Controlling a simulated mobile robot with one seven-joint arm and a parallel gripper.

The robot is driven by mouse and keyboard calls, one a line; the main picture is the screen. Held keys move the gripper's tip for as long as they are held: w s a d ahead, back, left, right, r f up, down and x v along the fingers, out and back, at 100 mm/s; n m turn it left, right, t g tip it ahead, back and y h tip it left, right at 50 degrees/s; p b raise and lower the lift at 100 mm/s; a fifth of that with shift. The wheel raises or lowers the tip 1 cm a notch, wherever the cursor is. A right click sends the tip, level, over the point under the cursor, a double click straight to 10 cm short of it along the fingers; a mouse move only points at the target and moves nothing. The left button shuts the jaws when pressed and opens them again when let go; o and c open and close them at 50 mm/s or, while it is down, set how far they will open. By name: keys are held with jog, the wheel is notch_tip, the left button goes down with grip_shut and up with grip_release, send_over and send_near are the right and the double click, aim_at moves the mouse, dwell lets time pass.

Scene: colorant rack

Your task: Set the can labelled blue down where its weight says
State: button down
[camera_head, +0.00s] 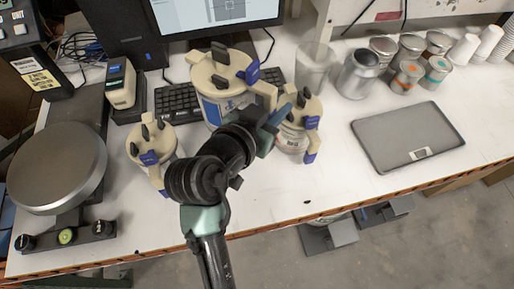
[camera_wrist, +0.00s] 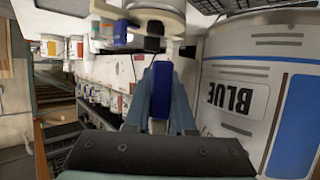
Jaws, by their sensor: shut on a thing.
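The can labelled blue (camera_head: 212,108) is the large middle can in the head view, with a white body, a blue label patch and a beige lid with dark knobs and blue clips. The can's base is hidden behind other things and my arm.
Two smaller lidded cans stand close by, one left (camera_head: 155,143) and one right (camera_head: 293,137). A round scale (camera_head: 57,168) is at far left. A flat grey plate with a small display (camera_head: 405,135) lies at right. Small tins (camera_head: 405,77) and cups are behind; white table between is clear.

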notch_tip(320, 180, down, 15)
jog(key=shift+f, duration=0.1)
dwell(0.4)
jog(key=shift+f, duration=0.1)
jog(key=c, duration=0.8)
grip_release()
jog(key=shift+f, duration=0.1)
jog(key=shift+o, duration=0.2)
jog(key=b+v, duration=0.2)
jog(key=v, duration=1)
jog(key=shift+s, duration=0.1)
